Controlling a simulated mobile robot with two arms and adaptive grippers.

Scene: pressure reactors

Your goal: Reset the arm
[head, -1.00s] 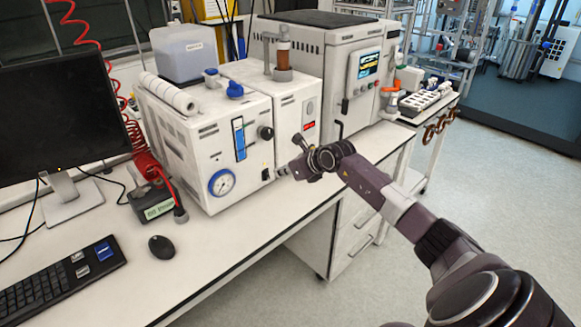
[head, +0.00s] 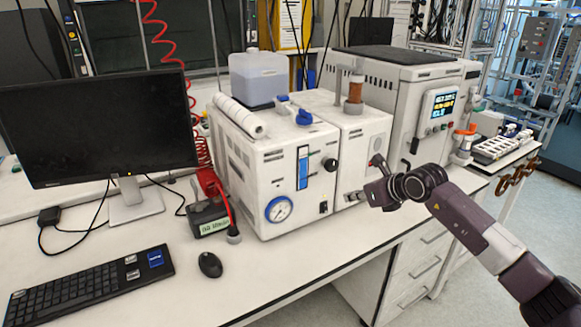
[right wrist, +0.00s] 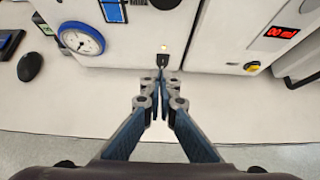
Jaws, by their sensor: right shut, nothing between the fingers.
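My right arm comes in from the lower right of the head view. Its gripper (head: 364,196) is in front of the white pressure reactor unit (head: 262,160), near its lower right front. In the right wrist view the gripper (right wrist: 160,78) has its two fingers together with nothing between them. The fingertips point at the lower front of the unit, near a small black switch with a lit yellow light above it. I cannot tell whether they touch it. My left gripper is not in view.
A monitor (head: 100,128), keyboard (head: 88,285) and mouse (head: 210,265) are on the bench (head: 250,285) to the left. A larger unit with a screen (head: 437,113) stands behind my right arm. The bench front between mouse and arm is clear.

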